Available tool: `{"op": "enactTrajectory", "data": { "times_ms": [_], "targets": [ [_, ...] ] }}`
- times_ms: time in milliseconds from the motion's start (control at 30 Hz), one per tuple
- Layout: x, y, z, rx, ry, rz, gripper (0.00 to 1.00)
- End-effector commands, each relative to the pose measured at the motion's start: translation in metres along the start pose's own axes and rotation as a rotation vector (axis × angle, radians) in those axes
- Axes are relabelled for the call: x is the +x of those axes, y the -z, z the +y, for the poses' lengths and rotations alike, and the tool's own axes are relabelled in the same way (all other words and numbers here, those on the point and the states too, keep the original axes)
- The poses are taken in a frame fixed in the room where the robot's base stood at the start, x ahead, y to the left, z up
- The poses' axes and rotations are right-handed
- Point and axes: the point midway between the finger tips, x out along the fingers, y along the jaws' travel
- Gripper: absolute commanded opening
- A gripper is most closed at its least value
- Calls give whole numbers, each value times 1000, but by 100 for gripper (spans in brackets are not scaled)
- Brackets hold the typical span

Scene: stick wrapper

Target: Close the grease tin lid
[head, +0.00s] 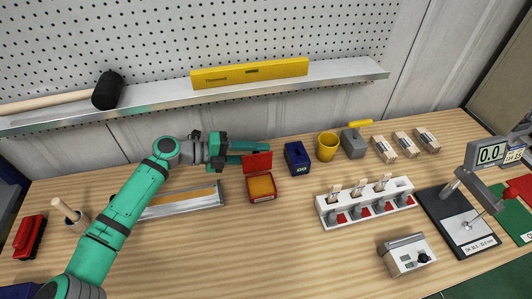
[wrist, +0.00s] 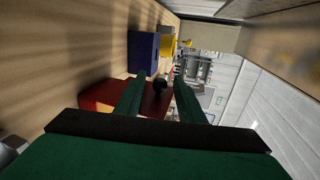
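The red grease tin (head: 261,199) stands on the bench, with orange-yellow grease (head: 261,185) showing inside. Its red lid (head: 258,162) stands up steeply at the tin's back edge, open. My gripper (head: 266,152) is at the upper back side of the lid, its fingers pointing right in the head view. I cannot tell whether a finger touches the lid.
A dark blue box (head: 297,159) and a yellow mug (head: 327,146) stand just right of the lid. A metal tray (head: 182,204) lies to the left. A white rack (head: 364,205) stands further right. The bench in front of the tin is clear.

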Motion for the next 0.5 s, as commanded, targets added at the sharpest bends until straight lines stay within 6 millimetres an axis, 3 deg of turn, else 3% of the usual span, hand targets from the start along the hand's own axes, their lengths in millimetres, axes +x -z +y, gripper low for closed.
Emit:
{"op": "enactTrajectory", "data": {
  "times_ms": [200, 500],
  "targets": [
    [28, 0, 1, -2, 0, 0, 35],
    [37, 0, 1, -2, 1, -3, 35]
  ]
}}
